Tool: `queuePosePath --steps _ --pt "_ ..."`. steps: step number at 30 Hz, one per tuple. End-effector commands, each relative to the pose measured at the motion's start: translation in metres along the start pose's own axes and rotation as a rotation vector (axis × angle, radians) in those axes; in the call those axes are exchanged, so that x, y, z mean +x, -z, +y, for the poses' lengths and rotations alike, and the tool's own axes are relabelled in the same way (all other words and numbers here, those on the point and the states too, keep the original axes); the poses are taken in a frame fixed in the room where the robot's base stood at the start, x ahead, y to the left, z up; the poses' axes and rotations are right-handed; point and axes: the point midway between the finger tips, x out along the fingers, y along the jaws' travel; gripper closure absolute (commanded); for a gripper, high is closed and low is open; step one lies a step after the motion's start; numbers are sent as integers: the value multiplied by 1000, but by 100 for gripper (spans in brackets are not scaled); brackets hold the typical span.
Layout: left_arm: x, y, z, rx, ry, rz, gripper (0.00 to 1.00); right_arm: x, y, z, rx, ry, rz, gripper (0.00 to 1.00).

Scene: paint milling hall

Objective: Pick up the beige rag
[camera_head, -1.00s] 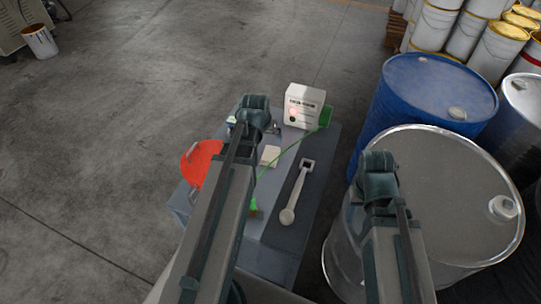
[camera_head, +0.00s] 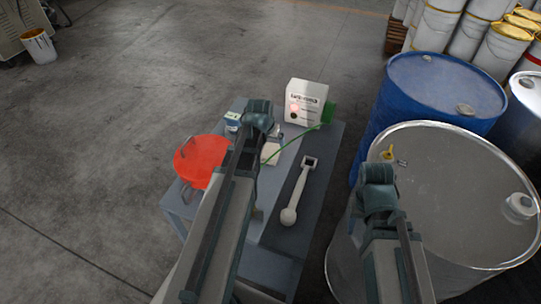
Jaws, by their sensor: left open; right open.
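The beige rag (camera_head: 271,153) is a small pale patch on the grey work table (camera_head: 325,160), just right of my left arm. The end of my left arm, with the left gripper (camera_head: 260,118), is over the table's far part, up and left of the rag in the picture. Its fingers are hard to make out; it is open and holds nothing I can see. My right gripper (camera_head: 379,186) is open, in front of the grey drum's near left side and well to the right of the rag. Its fingertips are also hard to make out.
A white box with a red light (camera_head: 305,102) stands at the table's far end. A green cable (camera_head: 297,142) runs past the rag. A pale long-handled tool (camera_head: 296,195), a red round item (camera_head: 200,160) and a small jar (camera_head: 232,121) are nearby. Drums (camera_head: 450,185) (camera_head: 430,90) stand right.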

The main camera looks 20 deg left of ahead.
Motion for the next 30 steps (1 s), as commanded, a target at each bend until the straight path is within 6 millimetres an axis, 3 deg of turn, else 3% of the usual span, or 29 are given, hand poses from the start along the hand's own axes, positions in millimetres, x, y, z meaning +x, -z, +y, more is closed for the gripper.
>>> queuePosePath --steps 12,30 --pt "49 -6 2 0 0 0 0 48 3 -5 0 0 0 50" --pt "50 -7 2 0 0 0 0 49 3 -5 0 0 0 50"
